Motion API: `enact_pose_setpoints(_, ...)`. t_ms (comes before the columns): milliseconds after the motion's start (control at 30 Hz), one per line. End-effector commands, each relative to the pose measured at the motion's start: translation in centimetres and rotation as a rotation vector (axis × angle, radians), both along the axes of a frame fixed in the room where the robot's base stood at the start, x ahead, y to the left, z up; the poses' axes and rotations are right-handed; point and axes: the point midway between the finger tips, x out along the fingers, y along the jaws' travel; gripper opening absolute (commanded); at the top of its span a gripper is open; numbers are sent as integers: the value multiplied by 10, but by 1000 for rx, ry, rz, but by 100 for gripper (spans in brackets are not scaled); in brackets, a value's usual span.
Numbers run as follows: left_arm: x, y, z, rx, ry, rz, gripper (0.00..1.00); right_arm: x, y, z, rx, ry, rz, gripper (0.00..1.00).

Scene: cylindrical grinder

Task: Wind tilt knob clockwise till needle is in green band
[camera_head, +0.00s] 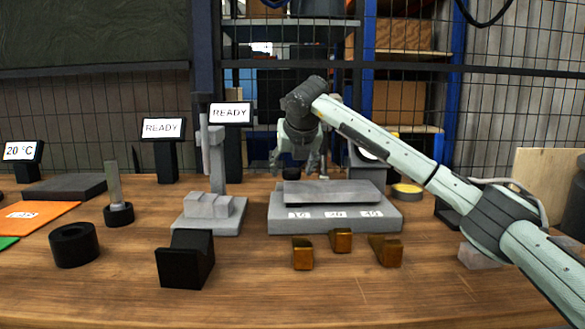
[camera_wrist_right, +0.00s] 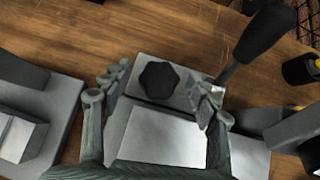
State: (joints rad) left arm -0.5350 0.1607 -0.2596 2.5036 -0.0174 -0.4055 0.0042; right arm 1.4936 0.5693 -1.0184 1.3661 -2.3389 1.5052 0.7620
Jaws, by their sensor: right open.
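The black lobed tilt knob (camera_wrist_right: 159,81) sits on the grey tilting fixture (camera_head: 390,222). In the head view the knob (camera_head: 291,173) shows as a small dark shape behind the fixture's plate (camera_head: 330,192). My right gripper (camera_head: 297,164) is open above the knob, pointing down. In the right wrist view its fingers (camera_wrist_right: 163,88) stand on either side of the knob with gaps; I cannot tell their height above it. A round dial (camera_head: 369,152) behind the fixture is partly hidden by my right arm; its needle and green band cannot be made out. My left gripper is out of view.
Brass blocks (camera_head: 341,240) stand before the fixture. A grey stand (camera_head: 211,227) and black V-block (camera_head: 186,262) are to its left. A dark handle (camera_wrist_right: 265,32) rises near the right fingers in the wrist view.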

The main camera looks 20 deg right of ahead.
Motion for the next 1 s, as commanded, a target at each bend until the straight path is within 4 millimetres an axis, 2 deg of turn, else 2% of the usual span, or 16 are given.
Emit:
enact_pose_setpoints(167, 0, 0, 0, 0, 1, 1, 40, -2, 0, 3, 0, -1, 1, 60)
enact_pose_setpoints(267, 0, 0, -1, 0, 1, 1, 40, -10, 2, 12, 0, -3, 1, 60)
enact_pose_setpoints(700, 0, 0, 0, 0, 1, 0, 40, -70, 11, 72, 0, -3, 1, 60)
enact_pose_setpoints(1000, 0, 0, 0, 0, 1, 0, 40, -84, 13, 85, 0, 0, 0, 60)
